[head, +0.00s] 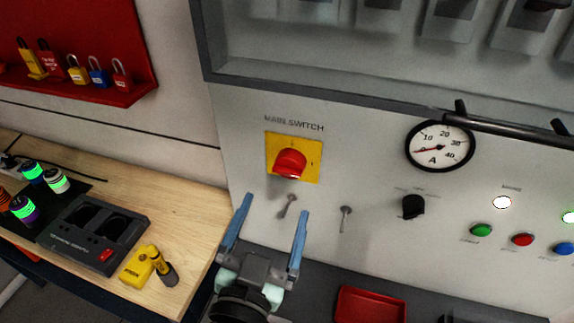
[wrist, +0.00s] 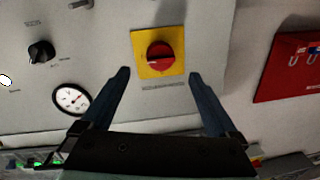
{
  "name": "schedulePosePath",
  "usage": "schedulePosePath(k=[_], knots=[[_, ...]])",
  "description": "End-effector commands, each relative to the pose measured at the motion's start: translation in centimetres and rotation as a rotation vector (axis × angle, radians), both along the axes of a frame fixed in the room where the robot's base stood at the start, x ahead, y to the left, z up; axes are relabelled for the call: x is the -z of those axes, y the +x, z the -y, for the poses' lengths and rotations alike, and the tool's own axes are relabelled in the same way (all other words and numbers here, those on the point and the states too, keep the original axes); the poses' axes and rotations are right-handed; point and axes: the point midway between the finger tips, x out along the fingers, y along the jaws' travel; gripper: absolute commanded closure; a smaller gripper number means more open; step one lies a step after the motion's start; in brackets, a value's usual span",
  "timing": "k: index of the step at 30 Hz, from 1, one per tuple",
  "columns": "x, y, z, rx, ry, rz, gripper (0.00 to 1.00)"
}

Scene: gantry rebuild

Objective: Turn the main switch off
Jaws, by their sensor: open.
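The main switch is a red rotary knob (head: 290,163) on a square yellow plate (head: 308,148), set in the grey panel under the label "MAIN SWITCH". In the wrist view the red knob (wrist: 160,56) appears between and beyond my fingertips, on its yellow plate (wrist: 142,42). The wrist view is turned over, with the label below the plate. My gripper (head: 272,217) is open and empty, just below the switch in the head view, with its blue fingers pointing up toward it. It also shows in the wrist view (wrist: 160,73). The fingers do not touch the knob.
An ammeter (head: 440,145) and a dark handrail (head: 510,128) are further right. A wooden bench (head: 190,225) holds a charger (head: 90,234). A red tray (head: 370,306) lies below.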

Motion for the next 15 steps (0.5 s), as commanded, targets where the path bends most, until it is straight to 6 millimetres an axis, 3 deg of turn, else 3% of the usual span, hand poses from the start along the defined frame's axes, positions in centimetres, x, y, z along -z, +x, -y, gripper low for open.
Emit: schedulePosePath(k=[9, 15], knots=[[-0.5, 5.8, 1.5, 0.002, 0.000, 0.001, 0.05], [-0.3, 7.9, 2.0, 0.001, 0.001, 0.001, 0.05]])
